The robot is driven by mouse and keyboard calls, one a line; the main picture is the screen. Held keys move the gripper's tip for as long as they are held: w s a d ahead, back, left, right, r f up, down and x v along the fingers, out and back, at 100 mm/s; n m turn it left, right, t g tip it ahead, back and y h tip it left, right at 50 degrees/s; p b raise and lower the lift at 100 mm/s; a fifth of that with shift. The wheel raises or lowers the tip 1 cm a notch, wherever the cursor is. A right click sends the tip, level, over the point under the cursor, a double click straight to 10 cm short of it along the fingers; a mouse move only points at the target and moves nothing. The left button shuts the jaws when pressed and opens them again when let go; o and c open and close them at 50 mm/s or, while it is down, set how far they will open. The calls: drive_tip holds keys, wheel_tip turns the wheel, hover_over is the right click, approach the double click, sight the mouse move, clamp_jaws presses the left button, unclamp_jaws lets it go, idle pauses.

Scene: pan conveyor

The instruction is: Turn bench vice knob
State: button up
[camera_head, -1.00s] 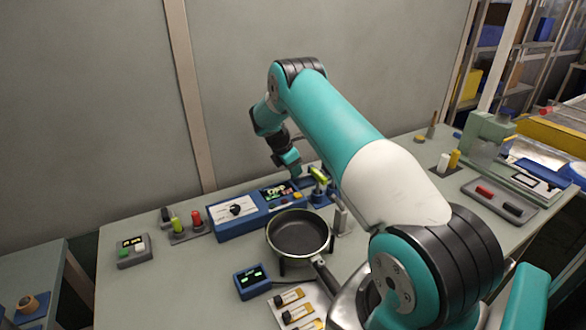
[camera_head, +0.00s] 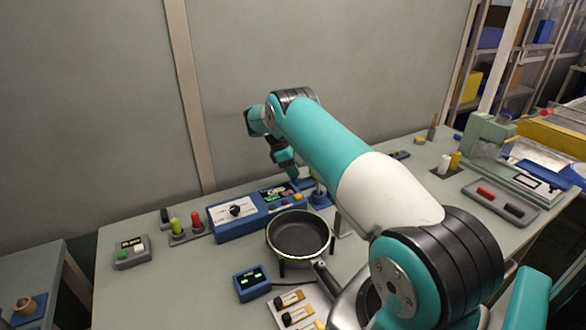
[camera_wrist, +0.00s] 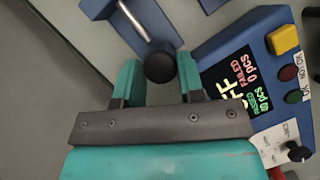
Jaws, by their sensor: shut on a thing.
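The bench vice is blue with a silver rod (camera_wrist: 138,22) that ends in a round black knob (camera_wrist: 160,68). In the wrist view its blue body (camera_wrist: 165,18) is at the top. In the head view part of the blue vice (camera_head: 319,198) shows behind the pan, partly covered by my arm. My gripper (camera_wrist: 158,72) has its two teal fingers on either side of the knob and is shut on it. In the head view my gripper (camera_head: 294,180) is low behind the counter box, and the knob cannot be made out there.
A blue counter box (camera_wrist: 245,85) with a lit display and buttons stands close to the right finger. In the head view a dark pan (camera_head: 300,233) stands in front. A grey stand with green and red handles (camera_head: 187,228) is at the left.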

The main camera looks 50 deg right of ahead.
idle(0.3)
drive_tip(key=o, duration=0.9)
drive_tip(key=shift+r, duration=0.1)
